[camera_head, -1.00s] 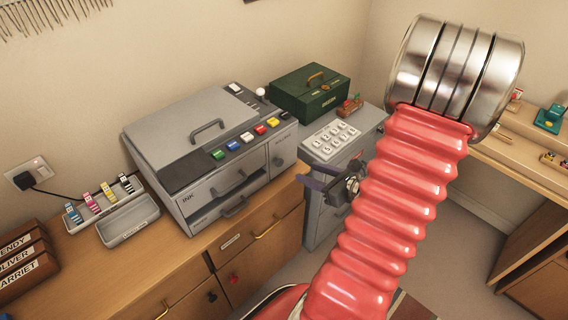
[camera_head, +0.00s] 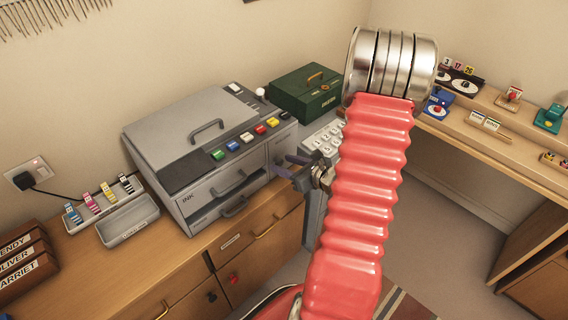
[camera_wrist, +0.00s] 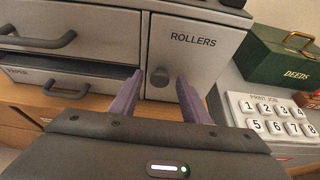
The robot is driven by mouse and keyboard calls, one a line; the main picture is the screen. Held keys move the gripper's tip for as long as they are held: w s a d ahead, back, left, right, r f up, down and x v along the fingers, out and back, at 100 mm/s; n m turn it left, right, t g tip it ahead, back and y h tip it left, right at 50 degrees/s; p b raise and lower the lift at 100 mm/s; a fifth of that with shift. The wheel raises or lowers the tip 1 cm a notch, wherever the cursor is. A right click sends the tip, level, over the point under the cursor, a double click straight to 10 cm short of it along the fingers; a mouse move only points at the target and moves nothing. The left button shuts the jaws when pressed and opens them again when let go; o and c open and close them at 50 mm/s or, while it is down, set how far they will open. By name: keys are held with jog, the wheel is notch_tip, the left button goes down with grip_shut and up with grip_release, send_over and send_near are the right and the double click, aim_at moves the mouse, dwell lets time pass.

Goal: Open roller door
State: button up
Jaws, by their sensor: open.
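The roller door (camera_wrist: 190,55) is a grey panel marked ROLLERS on the right end of the grey printer's front. It looks shut. Its round knob (camera_wrist: 160,77) is near the panel's lower left in the wrist view. The door also shows in the head view (camera_head: 282,146), just above my gripper. My gripper (camera_wrist: 158,82) is open, with its two purple fingers apart and nothing between them. The knob appears between and beyond the fingertips; I cannot tell whether they touch it. In the head view my gripper (camera_head: 290,165) is close in front of the printer's right end.
An ink drawer (camera_head: 218,188) and a lower drawer with handles are left of the door. A keypad (camera_wrist: 268,115) and green box (camera_wrist: 280,62) stand to the right. The wooden cabinet top (camera_head: 180,255) runs below the printer. Open floor lies right of my arm.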

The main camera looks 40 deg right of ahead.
jog(key=shift+w+f, duration=0.2)
jog(key=shift+w, duration=0.25)
grip_shut()
dwell(0.3)
jog(key=shift+d, duration=0.1)
